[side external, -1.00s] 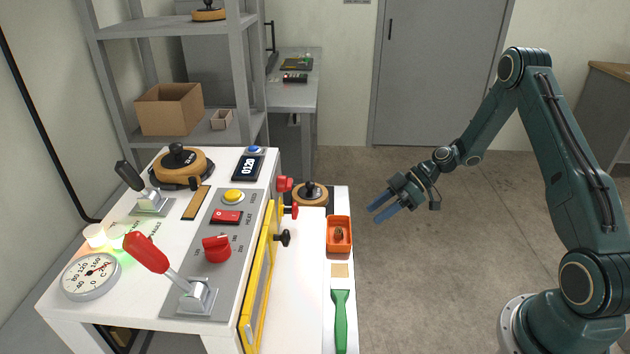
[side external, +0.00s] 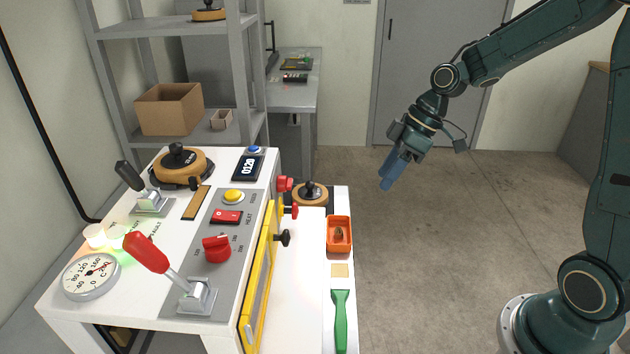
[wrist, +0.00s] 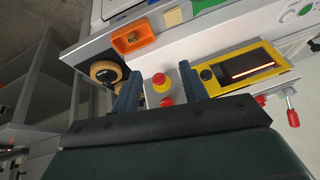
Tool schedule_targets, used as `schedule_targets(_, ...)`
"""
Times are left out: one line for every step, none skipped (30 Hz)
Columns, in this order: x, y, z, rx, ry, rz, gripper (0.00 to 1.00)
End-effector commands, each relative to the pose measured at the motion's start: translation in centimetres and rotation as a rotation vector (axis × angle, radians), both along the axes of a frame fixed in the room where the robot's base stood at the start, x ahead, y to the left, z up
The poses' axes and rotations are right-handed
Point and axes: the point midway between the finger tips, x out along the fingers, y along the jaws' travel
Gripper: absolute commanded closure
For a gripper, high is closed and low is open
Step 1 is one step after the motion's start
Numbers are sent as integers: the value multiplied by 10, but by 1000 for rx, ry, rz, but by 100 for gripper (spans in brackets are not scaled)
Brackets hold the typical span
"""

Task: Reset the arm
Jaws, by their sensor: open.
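My gripper (side external: 392,170) hangs in free air to the right of the white machine table, above the floor, with its blue fingers pointing down and a little left. It holds nothing. In the wrist view my gripper (wrist: 158,88) shows its two fingers spread apart with nothing between them. The fingers touch none of these.
The white machine (side external: 150,245) carries a red-handled lever (side external: 147,252), a red knob (side external: 217,248) and a dial gauge (side external: 91,276). An orange bin (side external: 339,235) and a green scraper (side external: 340,320) lie along its right edge. Grey shelves (side external: 185,30) stand behind. The floor (side external: 440,270) is clear.

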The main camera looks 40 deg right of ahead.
Motion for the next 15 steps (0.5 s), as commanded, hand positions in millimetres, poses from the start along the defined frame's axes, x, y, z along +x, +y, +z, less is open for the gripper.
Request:
schedule_targets(-6,5,10,-18,-3,-14,56)
schedule_targets(-9,6,14,-28,0,-27,56)
schedule_targets(-14,9,19,-40,4,-43,56)
schedule_targets(-18,11,23,-51,4,-57,56)
schedule_targets(-22,13,28,-59,4,-69,56)
schedule_targets(-27,15,33,-71,7,-88,56)
schedule_targets(-31,17,37,-79,7,-100,56)
schedule_targets(-35,18,41,-87,7,-116,56)
schedule_targets(-41,20,45,-97,6,-135,56)
schedule_targets(-45,22,49,-105,5,-148,56)
schedule_targets(-50,23,53,-112,5,-164,56)
schedule_targets(-56,25,57,-120,4,-183,56)
schedule_targets(-60,26,60,-126,2,-199,56)
schedule_targets(-65,27,64,-132,-1,-213,56)
schedule_targets(-71,29,68,-139,-3,-236,56)
